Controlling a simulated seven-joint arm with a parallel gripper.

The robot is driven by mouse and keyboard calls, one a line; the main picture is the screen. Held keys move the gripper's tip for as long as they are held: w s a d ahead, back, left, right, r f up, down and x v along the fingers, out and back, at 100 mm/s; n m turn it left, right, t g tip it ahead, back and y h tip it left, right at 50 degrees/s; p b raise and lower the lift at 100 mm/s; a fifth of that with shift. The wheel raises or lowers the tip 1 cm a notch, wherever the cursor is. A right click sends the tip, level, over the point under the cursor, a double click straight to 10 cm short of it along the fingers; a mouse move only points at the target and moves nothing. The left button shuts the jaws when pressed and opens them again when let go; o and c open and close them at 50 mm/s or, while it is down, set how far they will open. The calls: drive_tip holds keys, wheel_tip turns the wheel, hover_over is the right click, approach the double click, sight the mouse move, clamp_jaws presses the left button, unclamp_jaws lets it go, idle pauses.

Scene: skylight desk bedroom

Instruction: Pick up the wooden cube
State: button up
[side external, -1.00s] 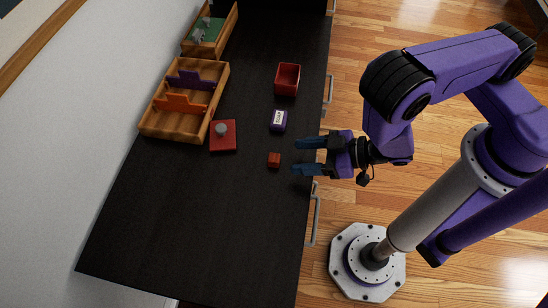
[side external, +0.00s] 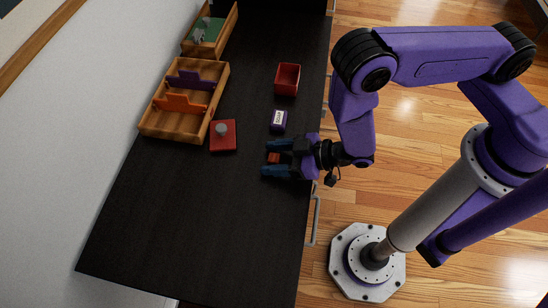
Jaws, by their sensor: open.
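The wooden cube (side external: 273,158) is small and reddish-brown and sits on the dark desk (side external: 190,225) near its right side. My gripper (side external: 272,158) is open, its blue fingers pointing left. The cube lies between the two fingers as seen from above, one finger on the upper side and one on the lower side. Part of the cube is hidden by the fingers. I cannot tell whether either finger touches it, or how high the fingers are above the desk.
A purple labelled box (side external: 279,121) stands just above my gripper, with a red open box (side external: 287,79) beyond it. A red block with a grey knob (side external: 223,136) lies to the left. A wooden divided tray (side external: 156,125) is by the wall. The near desk is clear.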

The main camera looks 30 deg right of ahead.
drive_tip(key=c, duration=1)
drive_tip(key=shift+r, duration=0.15)
